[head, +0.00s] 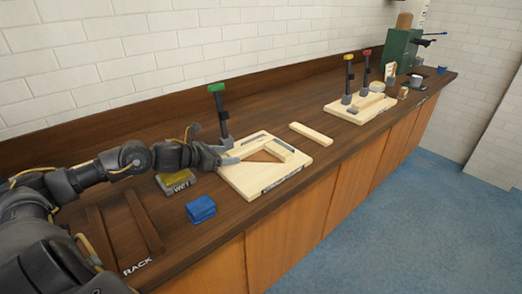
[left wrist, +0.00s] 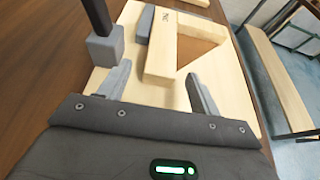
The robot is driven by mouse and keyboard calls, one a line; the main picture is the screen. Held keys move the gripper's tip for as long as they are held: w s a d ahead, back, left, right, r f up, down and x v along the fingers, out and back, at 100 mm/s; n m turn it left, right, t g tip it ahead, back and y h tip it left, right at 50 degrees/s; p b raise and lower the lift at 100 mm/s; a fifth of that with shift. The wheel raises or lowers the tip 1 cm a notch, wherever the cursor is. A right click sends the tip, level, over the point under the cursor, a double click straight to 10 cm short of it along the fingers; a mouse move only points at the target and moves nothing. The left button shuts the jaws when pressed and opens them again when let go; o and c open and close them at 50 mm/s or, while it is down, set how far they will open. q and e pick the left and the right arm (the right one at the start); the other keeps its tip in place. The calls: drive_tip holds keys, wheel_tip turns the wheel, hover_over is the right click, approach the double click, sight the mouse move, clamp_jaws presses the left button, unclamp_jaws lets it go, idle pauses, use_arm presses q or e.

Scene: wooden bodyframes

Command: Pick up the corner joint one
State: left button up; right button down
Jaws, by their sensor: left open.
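A pale wooden corner piece (head: 283,151), which I take to be the corner joint, lies on a light wooden board (head: 240,183). In the left wrist view the corner piece (left wrist: 160,55) has small dark lettering on top that I cannot read clearly. My left gripper (head: 232,156) is at the left side of the board. In the left wrist view its two grey fingers (left wrist: 160,88) are apart, with the near end of the corner piece ahead of and between them. I cannot tell whether they touch it. My right gripper is not in view.
A green-topped clamp (head: 219,115) stands at the board's back left, close to my left gripper. A yellow "WET" block (head: 177,184), a blue block (head: 201,209) and a rack (head: 128,225) are nearer. A loose wooden bar (head: 311,133) and a second clamp board (head: 345,115) lie right.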

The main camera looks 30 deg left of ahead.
use_arm(q)
drive_tip(key=shift+p+x, duration=0.3)
drive_tip(key=shift+x, duration=1.15)
drive_tip(key=shift+c, duration=0.3)
drive_tip(key=c, duration=1.1)
